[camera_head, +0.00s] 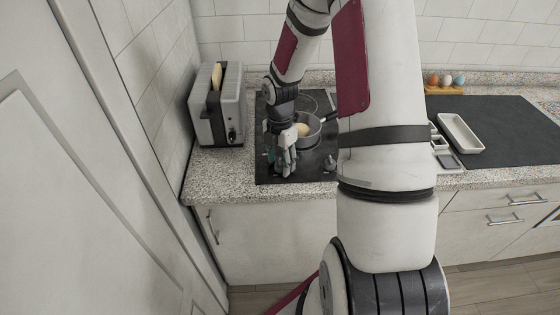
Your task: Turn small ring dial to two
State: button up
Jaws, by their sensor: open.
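The black cooktop (308,177) is set in the speckled counter at the back left. A small grey dial (330,163) shows near its front right, partly beside my arm. My gripper (286,172) points down over the front left of the cooktop, left of that dial. Its fingers are open. Any dial under or behind the fingers is hidden, and I cannot read any dial marks or tell whether the fingers touch one. A pot (312,139) with something yellow in it sits on the cooktop behind my gripper.
A toaster (228,112) with bread stands left of the cooktop. A white tray (460,134) and small dishes lie right of my arm. An egg holder (445,90) stands at the back. My arm hides the cooktop's right side.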

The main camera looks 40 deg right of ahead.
jog(key=shift+f, duration=0.15)
jog(key=shift+c, duration=0.5)
grip_shut()
